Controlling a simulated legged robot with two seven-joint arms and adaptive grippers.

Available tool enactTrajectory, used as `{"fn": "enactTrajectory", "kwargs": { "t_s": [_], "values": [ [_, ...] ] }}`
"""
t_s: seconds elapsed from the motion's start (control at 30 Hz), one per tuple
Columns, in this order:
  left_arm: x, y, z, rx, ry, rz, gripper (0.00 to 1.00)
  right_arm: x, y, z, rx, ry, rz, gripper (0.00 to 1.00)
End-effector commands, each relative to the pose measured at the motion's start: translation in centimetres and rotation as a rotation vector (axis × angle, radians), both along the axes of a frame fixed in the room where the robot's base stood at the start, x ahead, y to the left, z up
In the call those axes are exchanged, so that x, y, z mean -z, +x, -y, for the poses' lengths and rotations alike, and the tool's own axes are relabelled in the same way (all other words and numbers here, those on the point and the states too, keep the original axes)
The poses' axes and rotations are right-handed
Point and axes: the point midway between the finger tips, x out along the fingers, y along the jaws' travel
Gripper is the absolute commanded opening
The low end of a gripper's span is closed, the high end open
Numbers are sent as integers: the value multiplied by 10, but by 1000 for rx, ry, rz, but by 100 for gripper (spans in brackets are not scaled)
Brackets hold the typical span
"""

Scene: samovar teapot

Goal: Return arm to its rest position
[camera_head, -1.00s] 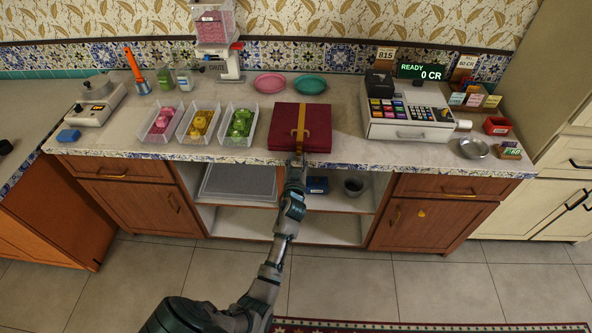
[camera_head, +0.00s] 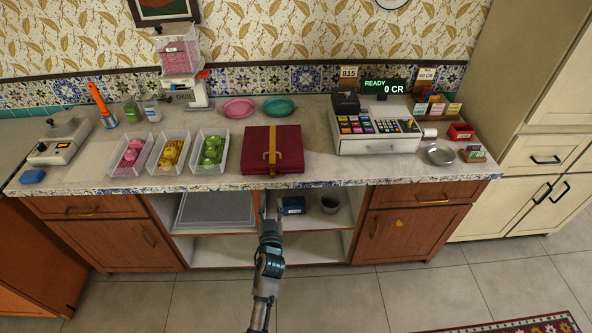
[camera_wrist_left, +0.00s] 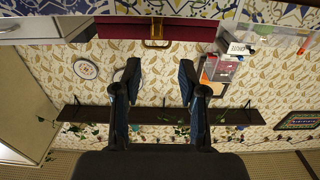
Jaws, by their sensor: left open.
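My left arm comes up from the bottom in the head view. Its gripper (camera_head: 263,204) is below and in front of the counter edge, before the open shelf. It is apart from the dark red box (camera_head: 287,149) with the gold strap and clasp. In the left wrist view the two fingers (camera_wrist_left: 160,82) are spread wide with nothing between them. The red box (camera_wrist_left: 190,29) shows beyond them at the top of that view. My right gripper is in neither view.
The counter (camera_head: 310,178) holds three clear bins of pink, yellow and green items, a scale (camera_head: 60,142), a cash register (camera_head: 375,135) and a metal bowl (camera_head: 440,154). The shelf below holds a blue box (camera_head: 293,205) and a dark bowl (camera_head: 330,203). The floor (camera_head: 350,295) in front is open.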

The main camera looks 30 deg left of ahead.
Motion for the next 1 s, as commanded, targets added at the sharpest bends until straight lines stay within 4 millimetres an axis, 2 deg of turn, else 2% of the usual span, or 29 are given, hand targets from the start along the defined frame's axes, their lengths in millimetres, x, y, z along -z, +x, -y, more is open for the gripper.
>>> {"fn": "enactTrajectory", "kwargs": {
  "t_s": [0.17, 0.27, 0.37, 0.47, 0.5, 0.57, 0.6, 0.67, 0.7, 0.77, 0.8, 0.9, 1.0],
  "values": [
    [1, 0, 0, 1, -1, -3, 42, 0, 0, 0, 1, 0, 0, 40],
    [18, -1, 6, 21, -8, -48, 42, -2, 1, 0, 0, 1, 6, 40],
    [62, -6, 23, 72, -29, -167, 42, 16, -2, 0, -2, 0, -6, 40],
    [130, -26, 48, 149, -59, -351, 42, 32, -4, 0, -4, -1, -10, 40],
    [160, -39, 59, 184, -73, -434, 42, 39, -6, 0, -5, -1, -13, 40],
    [202, -63, 75, 234, -92, -556, 42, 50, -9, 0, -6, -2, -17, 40],
    [229, -81, 85, 268, -105, -636, 42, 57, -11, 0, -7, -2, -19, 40],
    [267, -113, 100, 317, -123, -754, 42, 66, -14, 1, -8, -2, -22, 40],
    [290, -136, 108, 349, -134, -832, 42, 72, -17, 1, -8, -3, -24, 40],
    [322, -174, 121, 396, -153, -946, 42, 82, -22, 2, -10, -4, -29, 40],
    [341, -200, 128, 426, -167, -1020, 42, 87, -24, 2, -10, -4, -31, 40],
    [378, -264, 143, 494, -196, -1182, 42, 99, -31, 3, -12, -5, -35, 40],
    [400, -316, 153, 547, -222, -1305, 42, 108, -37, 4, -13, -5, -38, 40]
  ]
}}
